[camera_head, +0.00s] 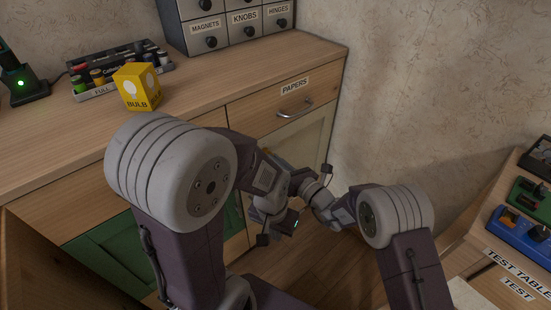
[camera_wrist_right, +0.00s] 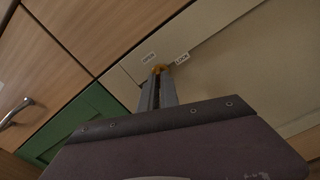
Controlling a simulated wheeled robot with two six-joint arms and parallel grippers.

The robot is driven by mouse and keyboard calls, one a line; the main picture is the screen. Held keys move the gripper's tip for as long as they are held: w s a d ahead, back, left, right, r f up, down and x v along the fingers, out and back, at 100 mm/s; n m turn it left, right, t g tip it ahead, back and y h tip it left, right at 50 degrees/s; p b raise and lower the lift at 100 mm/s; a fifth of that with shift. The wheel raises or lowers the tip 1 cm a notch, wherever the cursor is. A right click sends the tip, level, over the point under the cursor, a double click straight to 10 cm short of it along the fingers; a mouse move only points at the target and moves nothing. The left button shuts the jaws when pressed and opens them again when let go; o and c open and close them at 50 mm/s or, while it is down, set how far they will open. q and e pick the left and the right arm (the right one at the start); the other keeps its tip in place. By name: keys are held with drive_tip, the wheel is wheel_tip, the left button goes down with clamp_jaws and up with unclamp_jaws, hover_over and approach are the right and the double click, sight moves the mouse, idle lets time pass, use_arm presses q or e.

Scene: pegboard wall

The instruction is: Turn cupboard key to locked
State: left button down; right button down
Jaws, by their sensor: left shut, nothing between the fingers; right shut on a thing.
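The cupboard has a cream door (camera_head: 307,138) under the PAPERS drawer; it fills the right of the right wrist view (camera_wrist_right: 240,65). An orange-yellow key (camera_wrist_right: 160,68) sits at the door's edge, between a tag reading OPEN (camera_wrist_right: 149,57) and one reading LOCK (camera_wrist_right: 182,58). My right gripper (camera_wrist_right: 158,82) is shut on the key; the fingers hide most of it, so I cannot read its exact angle. The key is hidden in the head view, behind my arms. My left gripper (camera_head: 289,223) is shut and empty, low in front of the cabinet.
A green door (camera_head: 110,255) is left of the cream one. The drawer handle (camera_head: 295,108) sticks out above. A test table (camera_head: 510,255) is at the right. My wrists are close together.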

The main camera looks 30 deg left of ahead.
drive_tip(key=shift+w+f+m+p, duration=0.1)
drive_tip(key=shift+m+p, duration=1.35)
drive_tip(key=shift+m, duration=1.85)
drive_tip(key=shift+f+m+p, duration=0.1)
drive_tip(key=shift+m+p, duration=1.35)
drive_tip(key=shift+m, duration=2.15)
drive_tip(key=c, duration=1.6)
unclamp_jaws()
